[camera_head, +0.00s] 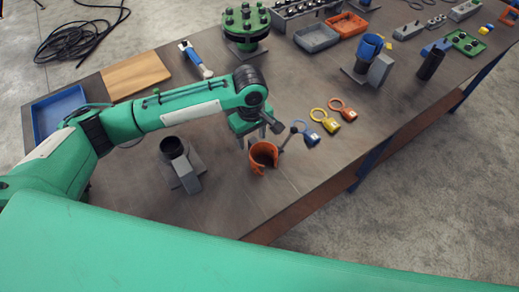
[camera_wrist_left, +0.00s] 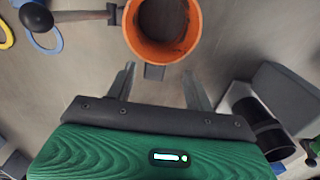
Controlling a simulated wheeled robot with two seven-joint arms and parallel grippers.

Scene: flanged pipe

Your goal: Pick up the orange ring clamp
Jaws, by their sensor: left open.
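The orange ring clamp (camera_head: 263,157) stands on the workbench near its front edge, just below my left gripper (camera_head: 250,138) in the head view. It is an upright orange ring with an opening in its wall. A lever with a dark ball end sticks out from its side. In the left wrist view the ring clamp (camera_wrist_left: 133,30) is cut off by the top edge. There my left gripper (camera_wrist_left: 158,82) is open and empty, its two fingers pointing towards the ring, with a small grey block at the ring between them. My right gripper is not in view.
A grey bracket with a dark cylinder (camera_head: 185,172) stands left of the clamp. A blue cup on a stand (camera_head: 368,46) is farther right. Bare bench lies in front of the clamp.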

